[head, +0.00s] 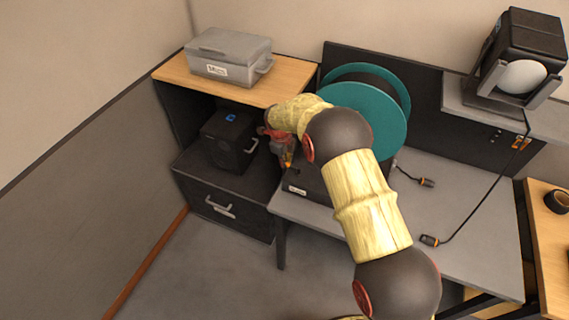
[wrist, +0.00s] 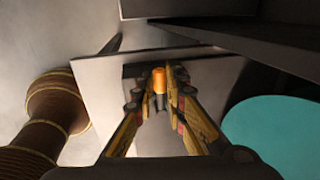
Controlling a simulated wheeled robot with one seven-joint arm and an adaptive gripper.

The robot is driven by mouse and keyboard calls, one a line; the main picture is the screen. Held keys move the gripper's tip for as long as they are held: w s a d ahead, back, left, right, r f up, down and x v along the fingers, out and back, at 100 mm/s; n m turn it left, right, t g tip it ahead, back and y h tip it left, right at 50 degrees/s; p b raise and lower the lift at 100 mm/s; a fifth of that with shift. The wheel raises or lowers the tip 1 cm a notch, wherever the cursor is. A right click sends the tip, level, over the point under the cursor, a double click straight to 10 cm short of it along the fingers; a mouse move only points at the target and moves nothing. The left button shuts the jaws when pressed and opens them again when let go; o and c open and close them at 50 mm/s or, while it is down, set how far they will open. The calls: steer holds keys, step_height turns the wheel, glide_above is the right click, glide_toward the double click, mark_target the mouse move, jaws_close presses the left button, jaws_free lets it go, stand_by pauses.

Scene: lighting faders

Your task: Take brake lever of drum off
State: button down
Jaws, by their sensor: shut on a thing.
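The teal cable drum (head: 378,110) stands on the grey desk behind my arm, and part of its rim also shows at the right of the wrist view (wrist: 275,138). My gripper (head: 287,160) is at the left side of the drum, above its dark base (head: 309,185). In the wrist view, my gripper (wrist: 161,88) is shut on an orange-tipped lever (wrist: 159,79) that shows between the fingertips. I take this to be the drum's brake lever. My arm hides part of the drum, and the lever's lower end is hard to make out.
A grey case (head: 229,57) lies on the wooden shelf top, with a black box (head: 229,140) below it. A lamp (head: 521,62) stands at the upper right. A black cable (head: 470,211) with connectors lies on the desk (head: 460,190). A tape roll (head: 558,201) is at the far right.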

stand_by(0.3)
steer(key=c, duration=1.9)
jaws_free()
steer(key=shift+o, duration=0.5)
step_height(320, 180, up, 12)
steer(key=s, duration=0.2)
steer(key=shift+a+f, duration=0.15)
steer(key=shift+a, duration=0.3)
